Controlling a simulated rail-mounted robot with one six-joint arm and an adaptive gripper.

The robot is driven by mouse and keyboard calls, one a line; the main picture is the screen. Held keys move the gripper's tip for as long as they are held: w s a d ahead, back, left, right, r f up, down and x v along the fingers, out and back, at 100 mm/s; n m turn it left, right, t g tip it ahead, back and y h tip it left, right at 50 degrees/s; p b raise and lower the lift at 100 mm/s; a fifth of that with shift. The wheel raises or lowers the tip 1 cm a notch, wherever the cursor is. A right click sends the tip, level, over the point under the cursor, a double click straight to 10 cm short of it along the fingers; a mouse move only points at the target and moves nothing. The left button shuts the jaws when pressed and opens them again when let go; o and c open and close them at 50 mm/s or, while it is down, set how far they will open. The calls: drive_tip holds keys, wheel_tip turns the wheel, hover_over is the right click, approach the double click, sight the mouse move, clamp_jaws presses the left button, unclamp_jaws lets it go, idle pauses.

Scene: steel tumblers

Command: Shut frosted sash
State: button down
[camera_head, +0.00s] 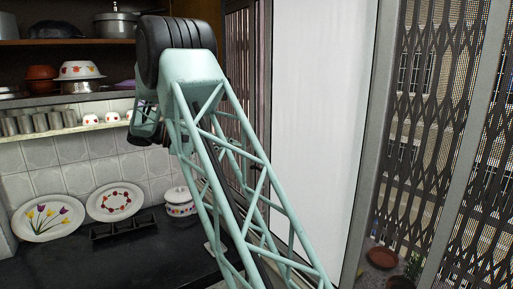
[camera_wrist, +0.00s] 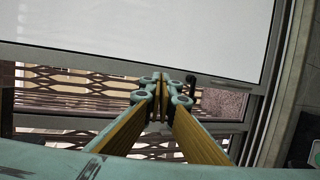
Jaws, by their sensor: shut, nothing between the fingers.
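The frosted sash (camera_head: 312,110) is a tall white panel in a grey frame, standing upright right of centre in the head view. In the wrist view it is the broad white panel (camera_wrist: 150,28) across the top. My gripper (camera_wrist: 163,82) shows in the wrist view with its fingers shut and nothing between them. Its tips overlap the sash's lower frame edge in the picture; I cannot tell whether they touch it. A small dark handle-like piece (camera_wrist: 193,76) is just right of the tips. In the head view my arm hides the gripper.
A brown lattice grille (camera_head: 415,120) shows through the uncovered window at right. A dark counter (camera_head: 100,255) at lower left holds two decorated plates (camera_head: 48,217) and a lidded white pot (camera_head: 180,202). Steel tumblers (camera_head: 40,122) line a shelf. Plant pots (camera_head: 382,258) stand beyond the window.

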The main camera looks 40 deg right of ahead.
drive_tip(key=w+d+f+m+g+h+p, duration=0.1)
drive_tip(key=w+d+f+h, duration=0.1)
drive_tip(key=w, duration=0.6)
drive_tip(key=shift+d+f+h, duration=0.4)
drive_tip(key=shift+d+f, duration=0.15)
drive_tip(key=shift+f, duration=0.25)
drive_tip(key=shift+w, duration=0.1)
drive_tip(key=x, duration=0.3)
drive_tip(key=s+p+x, duration=0.1)
drive_tip(key=x, duration=0.3)
drive_tip(key=s+x, duration=0.1)
drive_tip(key=x, duration=0.2)
drive_tip(key=shift+a+r+p, duration=0.1)
drive_tip(key=shift+a+p, duration=0.05)
drive_tip(key=shift+p, duration=0.25)
drive_tip(key=shift+s, duration=0.95)
drive_tip(key=shift+s, duration=0.1)
